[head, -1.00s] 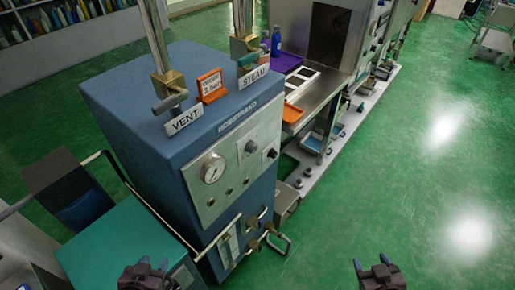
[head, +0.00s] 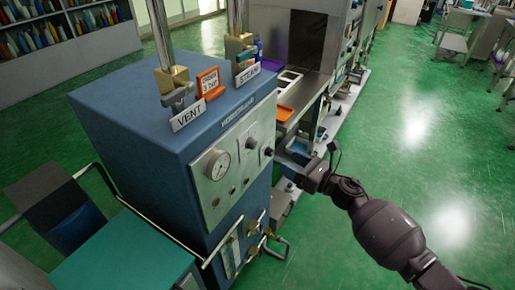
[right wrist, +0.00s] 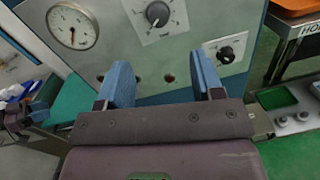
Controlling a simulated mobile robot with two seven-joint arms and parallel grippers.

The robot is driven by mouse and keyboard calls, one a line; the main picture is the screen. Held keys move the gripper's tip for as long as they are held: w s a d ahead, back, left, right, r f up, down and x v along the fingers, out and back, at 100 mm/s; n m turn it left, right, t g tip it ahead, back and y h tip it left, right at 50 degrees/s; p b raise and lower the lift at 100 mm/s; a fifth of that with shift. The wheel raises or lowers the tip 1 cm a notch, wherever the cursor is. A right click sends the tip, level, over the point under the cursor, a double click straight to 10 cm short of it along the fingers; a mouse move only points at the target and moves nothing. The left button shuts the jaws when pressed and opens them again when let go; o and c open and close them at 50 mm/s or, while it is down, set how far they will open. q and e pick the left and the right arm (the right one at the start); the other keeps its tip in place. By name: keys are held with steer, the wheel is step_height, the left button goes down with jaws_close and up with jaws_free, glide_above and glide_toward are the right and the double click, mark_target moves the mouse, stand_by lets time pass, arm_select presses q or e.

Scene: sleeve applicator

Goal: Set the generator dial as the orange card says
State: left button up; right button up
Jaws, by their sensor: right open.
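The blue generator (head: 135,125) has a light front panel with a round gauge (head: 217,165) and a black dial knob (head: 251,143). In the right wrist view the dial knob (right wrist: 158,14) sits on a white scale plate near the top, its setting too small to read. The orange card (head: 209,84) stands on top between the VENT and STEAM signs; its small writing is unclear. My right gripper (head: 290,162) is open and empty at the panel's right side. Its blue fingers (right wrist: 165,80) are below the dial, apart from it. A dark part with blue tips (right wrist: 30,113) looks like my left gripper.
A smaller black knob (right wrist: 227,55) is on the panel right of and below the dial. Pipes and valves rise from the generator's top. A metal bench with an orange tray (head: 284,113) stands behind. Green floor (head: 400,130) is open to the right.

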mark_target(255, 145)
steer(key=w+a+n, duration=0.1)
steer(key=w+a, duration=0.1)
steer(key=a, duration=0.1)
steer(key=w+a+n+g, duration=0.1)
steer(key=w+a, duration=0.2)
steer(key=w+a+n, duration=0.2)
steer(key=a, duration=0.1)
steer(key=shift+w+a+r+g+y, duration=0.2)
steer(key=shift+w+r+g+y, duration=0.1)
steer(key=shift+w, duration=0.1)
steer(key=c, duration=0.9)
